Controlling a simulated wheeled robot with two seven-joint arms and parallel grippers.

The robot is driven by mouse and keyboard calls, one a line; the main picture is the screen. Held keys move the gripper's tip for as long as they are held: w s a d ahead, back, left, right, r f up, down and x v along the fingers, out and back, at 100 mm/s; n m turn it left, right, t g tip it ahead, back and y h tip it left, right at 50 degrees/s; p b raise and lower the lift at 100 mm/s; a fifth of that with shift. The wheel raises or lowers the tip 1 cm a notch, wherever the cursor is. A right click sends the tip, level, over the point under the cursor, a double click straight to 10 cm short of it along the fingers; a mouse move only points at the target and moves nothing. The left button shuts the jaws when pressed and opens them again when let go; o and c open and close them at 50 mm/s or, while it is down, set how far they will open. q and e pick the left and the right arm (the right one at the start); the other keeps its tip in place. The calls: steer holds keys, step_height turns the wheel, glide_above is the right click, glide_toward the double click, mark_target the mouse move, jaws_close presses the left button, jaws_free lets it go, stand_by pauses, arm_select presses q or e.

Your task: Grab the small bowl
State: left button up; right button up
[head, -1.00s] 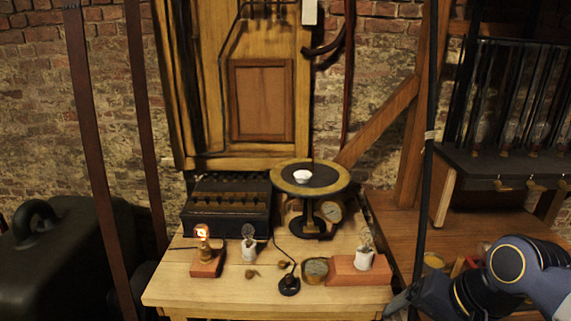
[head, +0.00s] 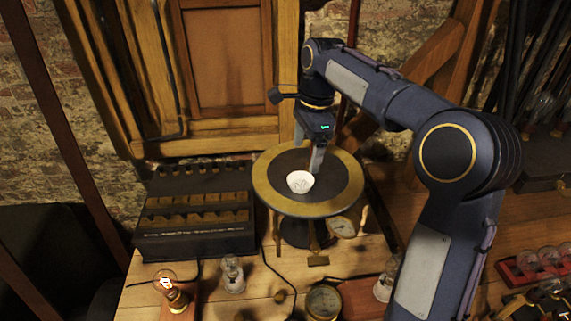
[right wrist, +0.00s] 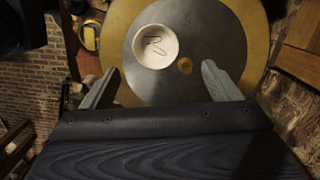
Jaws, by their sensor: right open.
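The small white bowl (head: 300,182) sits upright on the round stand (head: 267,192), which has a dark top and a gold rim. In the right wrist view the bowl (right wrist: 156,46) lies beyond the fingertips, roughly centred between them, with thin dark pieces or marks inside. My right gripper (head: 309,157) is open, pointing down over the stand, just behind the bowl in the head view. In the right wrist view the fingers of the right gripper (right wrist: 160,73) are spread with nothing between them. My left gripper is not in view.
A dark slotted box (head: 198,232) stands left of the stand. A lit bulb (head: 165,280), another bulb (head: 232,272) and a round dial (head: 324,301) stand on the table in front. A gauge (head: 342,227) is by the stand's base. A wooden cabinet is behind.

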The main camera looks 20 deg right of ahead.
mark_target(301, 180)
steer(key=shift+w+f, duration=0.1)
steer(key=shift+f, duration=0.2)
steer(key=f, duration=0.4)
steer(key=a+f, duration=0.1)
steer(key=f, duration=0.2)
steer(key=shift+s+a, duration=0.1)
steer(key=shift+s, duration=0.3)
steer(key=shift+r, duration=0.1)
steer(key=c, duration=1)
